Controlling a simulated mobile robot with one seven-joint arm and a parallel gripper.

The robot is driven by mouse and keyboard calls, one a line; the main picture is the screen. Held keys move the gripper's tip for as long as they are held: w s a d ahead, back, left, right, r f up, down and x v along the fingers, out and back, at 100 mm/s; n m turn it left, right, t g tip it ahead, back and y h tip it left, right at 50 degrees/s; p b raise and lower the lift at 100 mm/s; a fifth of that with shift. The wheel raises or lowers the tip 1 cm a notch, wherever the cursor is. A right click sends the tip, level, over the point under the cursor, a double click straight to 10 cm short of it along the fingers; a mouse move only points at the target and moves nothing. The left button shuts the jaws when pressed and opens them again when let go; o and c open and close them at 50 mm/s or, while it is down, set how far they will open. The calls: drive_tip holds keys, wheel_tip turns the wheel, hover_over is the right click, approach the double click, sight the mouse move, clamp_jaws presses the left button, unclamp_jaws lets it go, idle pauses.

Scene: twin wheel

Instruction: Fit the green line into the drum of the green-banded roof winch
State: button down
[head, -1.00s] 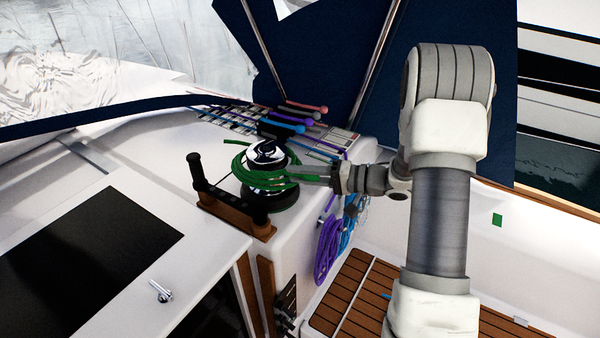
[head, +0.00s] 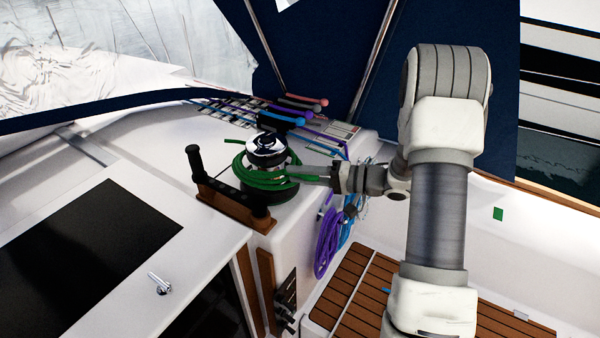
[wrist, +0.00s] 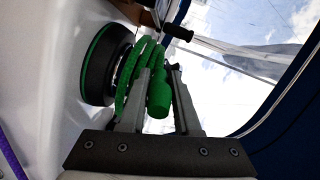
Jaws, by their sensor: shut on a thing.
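The winch (head: 266,143) has a shiny chrome top and a black lower body and stands on the white cabin top. In the wrist view the winch (wrist: 97,70) shows a black round body with a green band. Loops of green line (head: 262,182) lie around the winch in the head view. My gripper (head: 318,174) reaches in from the right and is shut on the green line. In the wrist view the line (wrist: 159,92) is between the fingers of my gripper (wrist: 164,82). The loops' seating in the drum is partly hidden.
A black winch handle (head: 196,165) stands upright at the left, near a brown wooden block (head: 235,208). Several coloured clutch levers (head: 300,103) lie behind the winch. Purple coils (head: 327,245) hang below at the right. A dark hatch (head: 90,240) is at the left.

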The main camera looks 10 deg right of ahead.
drive_tip(key=shift+f+b, duration=0.3)
drive_tip(key=shift+f, duration=0.55)
drive_tip(key=c, duration=0.5)
unclamp_jaws()
drive_tip(key=shift+c, duration=0.2)
drive_tip(key=b+v, duration=0.2)
drive_tip(key=v, duration=1.5)
drive_tip(key=shift+d, duration=0.2)
drive_tip(key=shift+s, duration=0.15)
